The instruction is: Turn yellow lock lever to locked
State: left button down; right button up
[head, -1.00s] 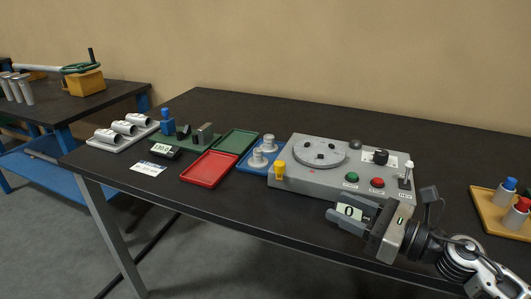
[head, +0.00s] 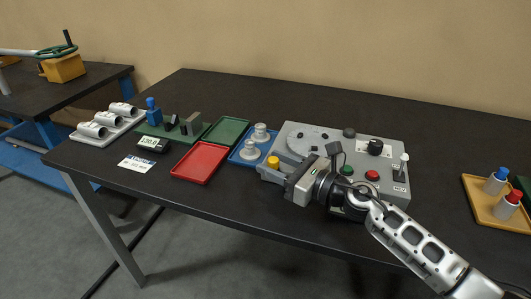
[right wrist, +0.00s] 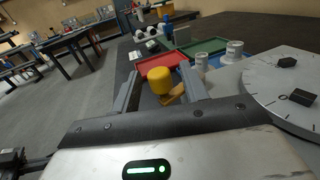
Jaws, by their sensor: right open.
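The yellow lock lever (head: 273,162) is a short yellow knob at the left front corner of the grey control box (head: 391,190). In the right wrist view the lever (right wrist: 160,81) stands between my two fingers, with a flatter orange-yellow part beside its base. My right gripper (head: 277,168) is open, its fingers pointing left on either side of the lever; the right wrist view also shows the open jaws (right wrist: 163,88). I cannot tell whether a finger touches the lever. My left gripper is not in view.
The box carries a round dial (head: 308,138), a green button (head: 347,170), a red button (head: 372,175), a black knob (head: 375,147) and a toggle lever (head: 401,165). A blue tray (head: 237,158) with metal pegs and a red tray (head: 192,174) lie to the left.

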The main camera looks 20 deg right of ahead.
jog(key=shift+x, duration=1.4)
